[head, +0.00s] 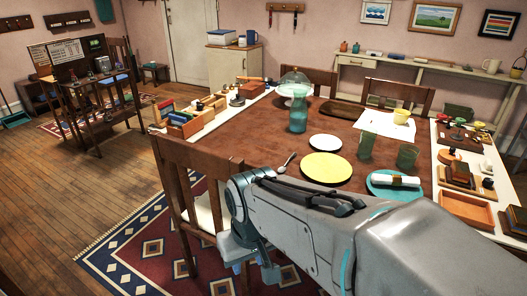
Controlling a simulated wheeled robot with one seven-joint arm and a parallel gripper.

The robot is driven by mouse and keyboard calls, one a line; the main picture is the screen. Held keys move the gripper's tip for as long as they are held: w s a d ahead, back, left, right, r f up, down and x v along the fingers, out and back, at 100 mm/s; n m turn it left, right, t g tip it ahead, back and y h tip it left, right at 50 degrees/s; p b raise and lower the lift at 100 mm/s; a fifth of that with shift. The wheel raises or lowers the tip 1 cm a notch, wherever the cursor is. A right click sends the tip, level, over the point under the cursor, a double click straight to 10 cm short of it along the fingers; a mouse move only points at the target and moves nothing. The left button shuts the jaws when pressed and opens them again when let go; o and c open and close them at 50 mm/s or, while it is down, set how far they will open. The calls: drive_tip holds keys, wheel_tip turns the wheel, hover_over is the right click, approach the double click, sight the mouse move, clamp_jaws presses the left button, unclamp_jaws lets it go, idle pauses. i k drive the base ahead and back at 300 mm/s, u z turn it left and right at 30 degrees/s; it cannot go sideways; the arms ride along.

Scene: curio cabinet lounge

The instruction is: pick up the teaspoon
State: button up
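The teaspoon (287,162) lies on the brown table (240,135), near its front edge, left of a yellow plate (326,167). It is small in the picture, and my arm passes just in front of it. My gripper (254,266) hangs at the end of my arm, nearer to me than the table edge, by the chair and over the rug. It is below the spoon in the picture and apart from it. The fingers are small and partly hidden by my wrist, so I cannot tell whether they are open or shut.
A wooden chair (190,180) stands at the table's front left. A teal bottle (298,115), a white plate (325,142), green glasses (407,155) and a teal plate with a rolled napkin (395,193) stand on the table.

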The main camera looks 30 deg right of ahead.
sight(282, 169)
drive_tip(key=z, duration=0.85)
drive_tip(key=i, duration=1)
drive_tip(key=k, duration=0.5)
drive_tip(key=z, duration=0.7)
drive_tip(key=i, duration=0.6)
drive_tip(key=u, duration=0.9)
